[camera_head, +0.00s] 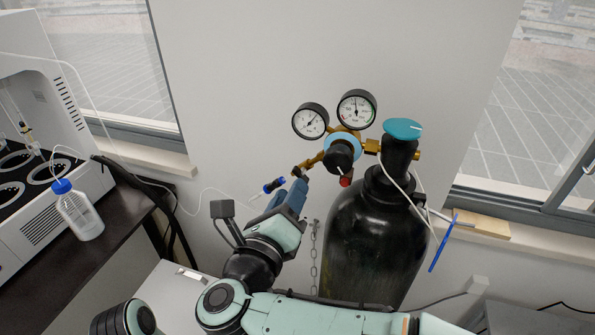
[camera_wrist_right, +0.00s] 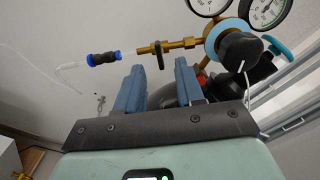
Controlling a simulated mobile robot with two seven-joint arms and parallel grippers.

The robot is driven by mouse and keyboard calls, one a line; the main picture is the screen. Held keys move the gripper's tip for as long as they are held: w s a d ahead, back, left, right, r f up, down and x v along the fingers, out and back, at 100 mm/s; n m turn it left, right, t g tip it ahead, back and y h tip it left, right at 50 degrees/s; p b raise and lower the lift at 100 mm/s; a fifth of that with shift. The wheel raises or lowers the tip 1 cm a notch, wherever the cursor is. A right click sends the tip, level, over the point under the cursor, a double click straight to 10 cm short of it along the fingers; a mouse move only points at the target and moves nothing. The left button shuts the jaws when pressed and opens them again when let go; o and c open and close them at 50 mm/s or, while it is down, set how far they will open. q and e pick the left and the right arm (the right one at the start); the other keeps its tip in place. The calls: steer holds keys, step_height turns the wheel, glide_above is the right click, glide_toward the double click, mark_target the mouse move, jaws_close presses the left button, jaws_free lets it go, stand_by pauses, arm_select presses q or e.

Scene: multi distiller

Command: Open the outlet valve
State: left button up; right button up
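The black outlet valve handle (camera_wrist_right: 160,55) sits on the brass outlet pipe (camera_wrist_right: 180,45) of the gas regulator, in the right wrist view. In the head view the brass outlet pipe (camera_head: 314,161) points down-left from the regulator, and my gripper partly hides the area below it. My right gripper (camera_wrist_right: 158,82) is open, with its two blue fingers apart and nothing visibly held. The handle appears just beyond the fingertips, above the gap; I cannot tell whether they touch. In the head view the right gripper (camera_head: 291,193) is just below the pipe's end. My left gripper is not in view.
A black gas cylinder (camera_head: 365,245) with a turquoise top knob (camera_head: 402,129) stands at right. Two gauges (camera_head: 357,110) top the regulator. A blue-black hose connector (camera_head: 273,185) lies left of the gripper. A bottle (camera_head: 80,215) stands on the dark bench at left.

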mark_target(301, 174)
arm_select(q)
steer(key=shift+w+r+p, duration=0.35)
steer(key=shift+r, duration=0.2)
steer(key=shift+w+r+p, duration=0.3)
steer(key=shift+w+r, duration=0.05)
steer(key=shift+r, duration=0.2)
arm_select(e)
steer(key=x, duration=0.5)
jaws_close()
